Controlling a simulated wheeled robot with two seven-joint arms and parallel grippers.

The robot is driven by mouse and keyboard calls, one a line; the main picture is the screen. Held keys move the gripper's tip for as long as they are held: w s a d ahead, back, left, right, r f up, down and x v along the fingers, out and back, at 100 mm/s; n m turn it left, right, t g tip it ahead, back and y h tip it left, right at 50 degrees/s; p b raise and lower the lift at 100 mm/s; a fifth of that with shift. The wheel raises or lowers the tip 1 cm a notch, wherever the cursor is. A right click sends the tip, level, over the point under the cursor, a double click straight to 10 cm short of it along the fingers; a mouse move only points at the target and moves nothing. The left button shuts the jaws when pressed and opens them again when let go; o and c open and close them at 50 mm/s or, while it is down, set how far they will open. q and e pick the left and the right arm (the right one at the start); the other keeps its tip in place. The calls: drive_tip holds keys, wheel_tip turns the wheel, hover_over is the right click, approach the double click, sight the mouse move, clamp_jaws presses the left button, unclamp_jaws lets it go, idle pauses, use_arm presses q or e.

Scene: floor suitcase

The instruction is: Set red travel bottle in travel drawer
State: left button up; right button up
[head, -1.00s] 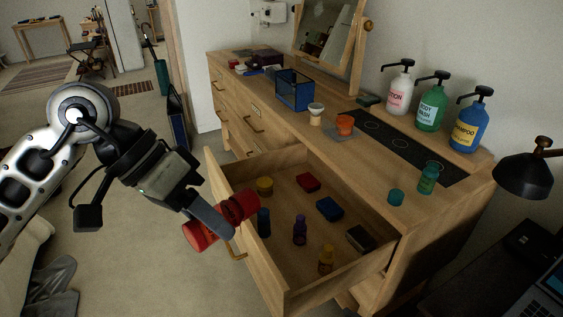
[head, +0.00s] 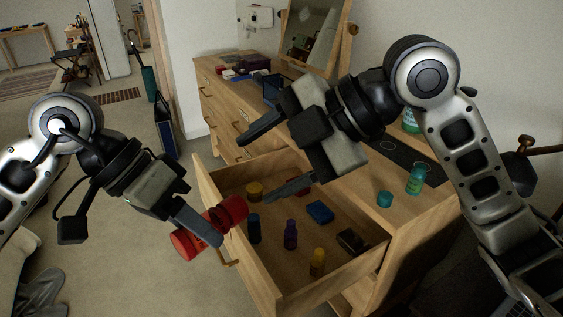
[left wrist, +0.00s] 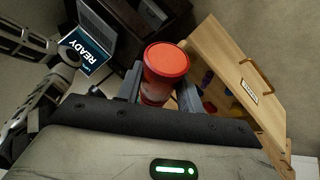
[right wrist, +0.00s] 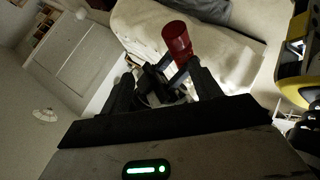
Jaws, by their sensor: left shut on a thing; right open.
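The red travel bottle (head: 187,244) is held tilted by my left gripper (head: 212,226), which is shut around its middle just outside the drawer front. Its round red end shows in the left wrist view (left wrist: 166,62), and a red part of it shows in the right wrist view (right wrist: 177,38). The drawer (head: 330,270) is pulled open and holds several small items. A label (left wrist: 249,92) on its front is too small to read surely. My right gripper (head: 259,167) is open and empty above the drawer's back part, its fingers pointing toward the bottle.
In the drawer stand a yellow jar (head: 255,188), a dark blue bottle (head: 254,228), a purple bottle (head: 291,235) and a yellow bottle (head: 318,262); a blue box (head: 320,211) lies there. A teal bottle (head: 416,180) and teal cap (head: 384,199) sit on the dresser top.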

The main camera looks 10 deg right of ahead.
sight(224, 211)
drive_tip(key=a+f, duration=0.2)
drive_tip(key=a+f+n, duration=0.1)
drive_tip(key=a+f, duration=0.1)
drive_tip(key=f, duration=0.1)
drive_tip(key=a+f+n+h, duration=0.1)
drive_tip(key=a+f, duration=0.2)
drive_tip(key=shift+f+g, duration=0.1)
drive_tip(key=shift+g, duration=0.3)
drive_tip(key=c, duration=1.1)
use_arm(q)
drive_tip(key=o, duration=1.1)
drive_tip(key=shift+c, duration=0.2)
use_arm(e)
drive_tip(key=shift+c, duration=0.3)
